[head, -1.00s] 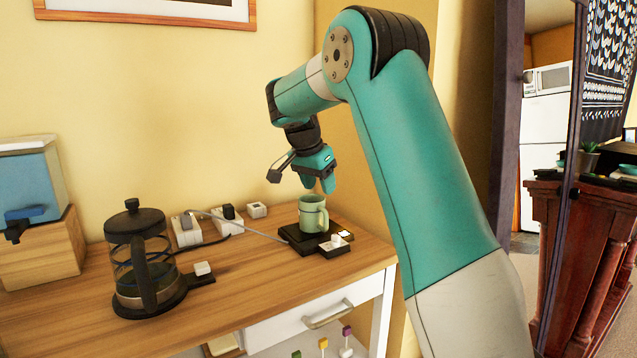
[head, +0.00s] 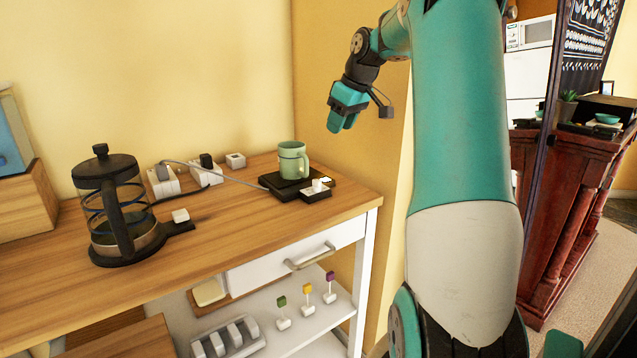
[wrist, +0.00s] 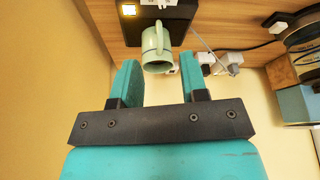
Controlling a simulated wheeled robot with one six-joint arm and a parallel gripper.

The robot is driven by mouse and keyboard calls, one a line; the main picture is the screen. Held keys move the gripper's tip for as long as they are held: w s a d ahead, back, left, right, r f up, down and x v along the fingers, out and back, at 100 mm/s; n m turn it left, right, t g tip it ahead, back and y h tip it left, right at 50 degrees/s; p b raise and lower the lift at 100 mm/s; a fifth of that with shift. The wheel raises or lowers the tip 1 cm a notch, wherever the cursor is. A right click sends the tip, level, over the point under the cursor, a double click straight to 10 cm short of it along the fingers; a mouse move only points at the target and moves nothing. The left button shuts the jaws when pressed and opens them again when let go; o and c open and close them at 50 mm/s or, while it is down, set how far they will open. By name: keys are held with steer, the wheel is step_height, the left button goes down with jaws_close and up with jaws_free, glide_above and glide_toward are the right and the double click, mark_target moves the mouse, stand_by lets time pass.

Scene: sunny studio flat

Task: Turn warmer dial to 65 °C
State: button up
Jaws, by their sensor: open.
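The black mug warmer (head: 270,181) lies at the right end of the wooden counter, with a pale green mug (head: 293,158) upright on it. A small white dial (head: 318,185) sits on the black control part at its front right. I cannot read its setting. My gripper (head: 342,128) is open and empty, in the air to the right of the mug and higher than it. In the wrist view the gripper (wrist: 158,75) has its fingers apart, with the mug (wrist: 157,46) beyond them and the warmer (wrist: 178,12) at the top, beside a lit yellowish square.
A French press (head: 118,210) stands on the counter at left, near a wooden box (head: 28,215). White sockets with plugs (head: 163,181) and a grey cable lie behind. The counter's front is clear. The wall (head: 340,70) is close behind my gripper.

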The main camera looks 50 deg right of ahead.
steer(key=b, duration=0.1)
glide_toward(319, 181)
steer(key=shift+n, duration=0.3)
steer(key=x, duration=0.9)
steer(key=shift+w, duration=0.3)
steer(key=shift+c, duration=0.4)
jaws_close()
